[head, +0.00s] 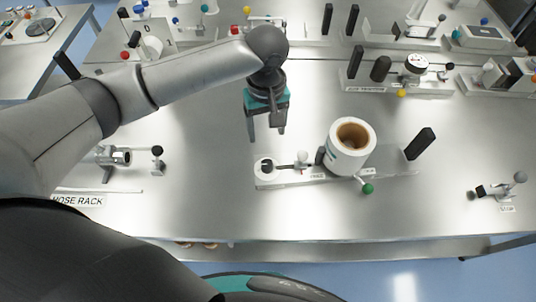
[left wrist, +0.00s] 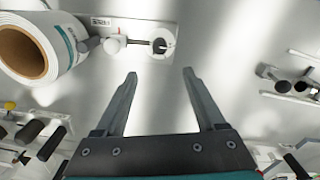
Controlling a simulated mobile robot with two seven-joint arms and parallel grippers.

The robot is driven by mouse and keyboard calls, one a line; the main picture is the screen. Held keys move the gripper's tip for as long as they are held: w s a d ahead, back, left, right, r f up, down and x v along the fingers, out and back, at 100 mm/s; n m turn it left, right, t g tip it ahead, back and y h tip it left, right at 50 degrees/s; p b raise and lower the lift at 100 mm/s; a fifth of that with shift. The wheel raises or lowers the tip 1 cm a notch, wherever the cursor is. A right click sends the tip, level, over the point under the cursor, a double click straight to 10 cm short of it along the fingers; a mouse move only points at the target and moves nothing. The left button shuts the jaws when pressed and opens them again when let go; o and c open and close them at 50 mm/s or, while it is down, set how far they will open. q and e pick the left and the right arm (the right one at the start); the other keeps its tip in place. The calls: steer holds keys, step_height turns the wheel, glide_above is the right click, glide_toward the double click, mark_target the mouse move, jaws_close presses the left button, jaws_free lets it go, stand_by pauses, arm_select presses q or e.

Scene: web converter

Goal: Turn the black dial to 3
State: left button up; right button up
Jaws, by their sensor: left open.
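A small dark dial on a round white face (head: 265,166) sits at the left end of a narrow white base plate on the steel table. It also shows in the left wrist view as a dark centre in a white ring (left wrist: 161,43). Its numbers are too small to read. My left gripper (head: 267,136) is open and empty, with its fingers pointing down above the table, just behind the dial in the head view. In the left wrist view the dial is beyond and between the two fingertips (left wrist: 159,73). My right gripper is not in view.
A white roll (head: 350,146) with a brown core, a small lever (head: 301,159), a green knob (head: 368,188) and a black post (head: 420,143) share the dial's base plate. A hose rack (head: 112,156) is at left. Several fixtures line the back. Bare table lies behind the plate.

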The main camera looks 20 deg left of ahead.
mark_target(267, 164)
arm_select(q)
step_height(267, 164, down, 15)
steer(key=shift+s+r+b, duration=0.1)
steer(key=shift+b, duration=0.5)
steer(key=shift+c, duration=0.4)
jaws_close()
